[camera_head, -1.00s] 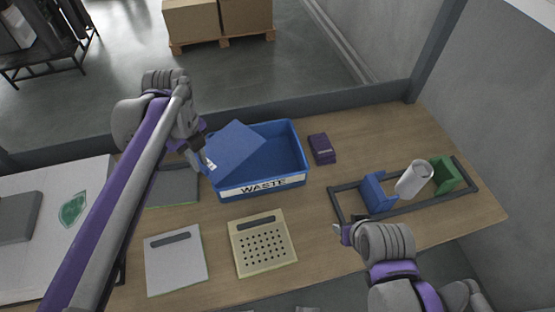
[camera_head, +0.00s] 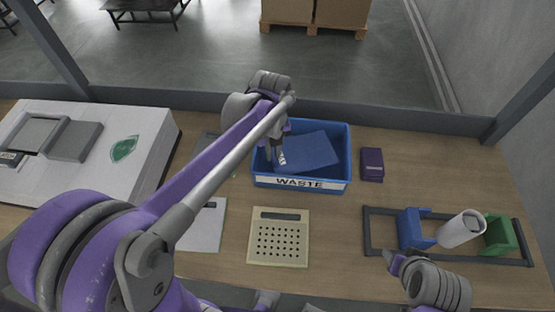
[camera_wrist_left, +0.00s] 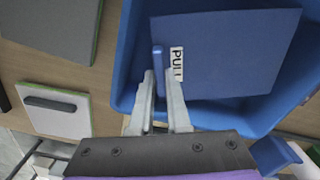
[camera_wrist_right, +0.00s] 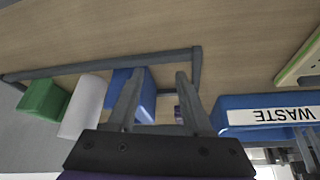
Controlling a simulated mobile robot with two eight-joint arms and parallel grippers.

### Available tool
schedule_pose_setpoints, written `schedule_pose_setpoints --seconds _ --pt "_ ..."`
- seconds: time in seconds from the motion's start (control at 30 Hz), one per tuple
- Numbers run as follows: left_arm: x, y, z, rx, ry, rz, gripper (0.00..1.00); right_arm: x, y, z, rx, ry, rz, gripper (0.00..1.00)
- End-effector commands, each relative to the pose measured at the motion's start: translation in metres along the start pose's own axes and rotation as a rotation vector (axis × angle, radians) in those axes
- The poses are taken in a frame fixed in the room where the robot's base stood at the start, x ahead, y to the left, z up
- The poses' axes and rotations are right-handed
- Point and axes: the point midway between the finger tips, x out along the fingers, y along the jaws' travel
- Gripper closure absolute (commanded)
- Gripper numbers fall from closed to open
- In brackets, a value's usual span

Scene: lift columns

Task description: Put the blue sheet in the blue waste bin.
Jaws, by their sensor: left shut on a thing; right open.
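The blue sheet (camera_head: 309,150) with a white "PULL" label is within the outline of the blue waste bin (camera_head: 342,160). In the left wrist view the sheet (camera_wrist_left: 225,50) lies over the bin's interior (camera_wrist_left: 133,65); I cannot tell whether it touches the bottom. My left gripper (camera_head: 279,158) is shut on the sheet at its edge by the label, inside the bin's outline. Its fingers (camera_wrist_left: 163,80) show beside a small blue tab. My right gripper (camera_head: 389,259) is open and empty, in front of the rack; the right wrist view shows its spread fingers (camera_wrist_right: 158,80).
A dark purple box (camera_head: 372,164) stands right of the bin. A dark rack (camera_head: 380,252) holds a blue block (camera_head: 411,229), a white cylinder (camera_head: 460,230) and a green block (camera_head: 498,235). A beige perforated panel (camera_head: 279,237) lies in front of the bin. A white case (camera_head: 125,165) is at left.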

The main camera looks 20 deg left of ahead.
Motion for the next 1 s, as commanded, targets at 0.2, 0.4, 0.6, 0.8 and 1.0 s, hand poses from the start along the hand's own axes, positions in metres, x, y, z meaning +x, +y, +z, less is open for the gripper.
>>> schedule_pose_setpoints --seconds 0.2,0.4,0.6,0.8,1.0 --pt "0.030 0.000 0.000 0.000 0.000 0.000 1.00 0.002 0.000 0.002 0.000 -0.002 0.000 0.50" --pt "0.043 0.000 0.000 0.000 0.000 0.000 1.00 0.003 0.000 0.003 0.000 -0.002 0.000 0.50" --pt "0.043 0.000 0.000 0.000 0.000 0.000 1.00 0.003 0.000 0.003 0.000 -0.002 0.000 0.50" --pt "0.046 0.000 0.000 0.000 0.000 0.000 0.73 0.005 0.000 0.005 0.000 -0.004 0.000 0.50" --pt "0.046 0.000 0.000 0.000 0.000 0.000 0.55 0.005 0.000 0.005 0.000 -0.004 0.000 0.50"
